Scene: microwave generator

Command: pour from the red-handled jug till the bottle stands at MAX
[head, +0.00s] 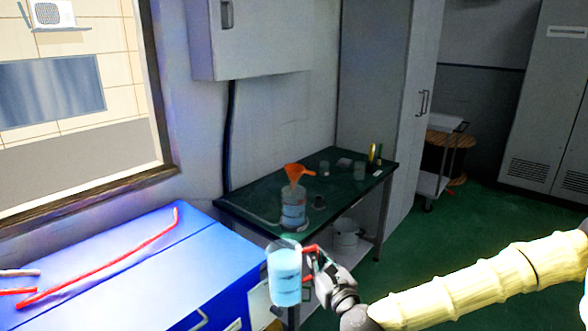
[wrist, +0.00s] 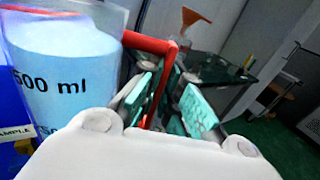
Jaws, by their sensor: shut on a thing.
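The red-handled jug (head: 285,275) is upright and holds pale blue liquid. In the wrist view the jug (wrist: 70,75) fills the left side, with "500 ml" printed on it. My gripper (head: 312,262) is shut on its red handle; the handle (wrist: 152,44) passes between the green finger pads in the wrist view. The MAX mark is too small to read.
The dark green table (head: 345,190) also carries clear beakers (head: 325,168) and a yellow upright item (head: 371,152). A blue cabinet (head: 170,265) with red cables stands at the left. A white cart (head: 432,186) and open green floor lie to the right.

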